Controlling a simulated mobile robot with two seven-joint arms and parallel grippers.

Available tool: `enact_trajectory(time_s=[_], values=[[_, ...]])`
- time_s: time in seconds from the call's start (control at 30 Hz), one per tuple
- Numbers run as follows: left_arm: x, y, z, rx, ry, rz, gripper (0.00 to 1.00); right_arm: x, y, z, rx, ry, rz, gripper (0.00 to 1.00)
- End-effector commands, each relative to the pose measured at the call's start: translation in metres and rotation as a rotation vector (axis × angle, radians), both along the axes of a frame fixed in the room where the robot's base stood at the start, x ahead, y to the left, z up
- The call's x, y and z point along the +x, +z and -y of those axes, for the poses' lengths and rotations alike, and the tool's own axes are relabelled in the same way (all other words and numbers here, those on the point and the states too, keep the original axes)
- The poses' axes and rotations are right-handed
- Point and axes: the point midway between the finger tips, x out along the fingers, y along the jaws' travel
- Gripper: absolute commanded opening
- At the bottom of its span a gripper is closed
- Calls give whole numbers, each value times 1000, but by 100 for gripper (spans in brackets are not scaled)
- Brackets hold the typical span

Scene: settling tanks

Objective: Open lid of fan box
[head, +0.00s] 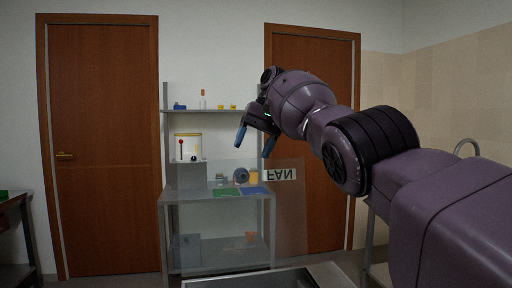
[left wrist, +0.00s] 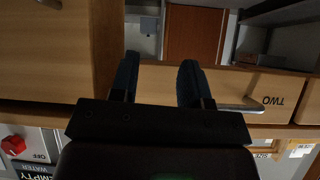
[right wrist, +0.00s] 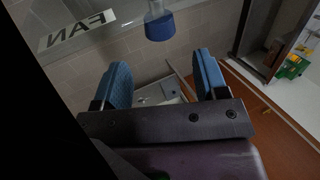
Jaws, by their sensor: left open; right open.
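The fan box lid (head: 291,215) is a clear panel standing raised in the lower middle of the head view. Its white FAN label (head: 280,174) reads upside down there and also shows at the upper left of the right wrist view (right wrist: 77,32). Below the lid is a metal-rimmed box (head: 330,274), partly cut off by the frame edge. My right gripper (head: 255,141) is open and empty, above the label and apart from it in the picture. My left gripper (left wrist: 159,80) is open and empty in the left wrist view, facing a wooden drawer front; the head view does not show it.
A grey shelf rack (head: 215,195) with small containers stands behind the lid. Two brown doors (head: 103,150) are in the back wall. A dark table (head: 16,210) is at the left edge. The left wrist view shows a drawer labelled TWO (left wrist: 270,85) with a metal handle.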

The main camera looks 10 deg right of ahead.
Motion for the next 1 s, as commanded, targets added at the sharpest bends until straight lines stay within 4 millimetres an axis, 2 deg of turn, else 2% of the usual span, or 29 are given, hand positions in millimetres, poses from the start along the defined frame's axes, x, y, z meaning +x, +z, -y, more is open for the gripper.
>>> enact_trajectory(time_s=[0.03,0.43,0.73,1.0], values=[[0,-6,0,2,-3,-6,43,2,-3,0,-4,1,-5,67],[-7,-27,-2,9,-10,-38,43,2,13,6,-4,2,-4,67],[3,-24,0,7,-15,-18,43,0,21,10,0,-2,0,67],[2,-25,1,3,-9,-22,43,0,23,10,1,-2,1,67]])
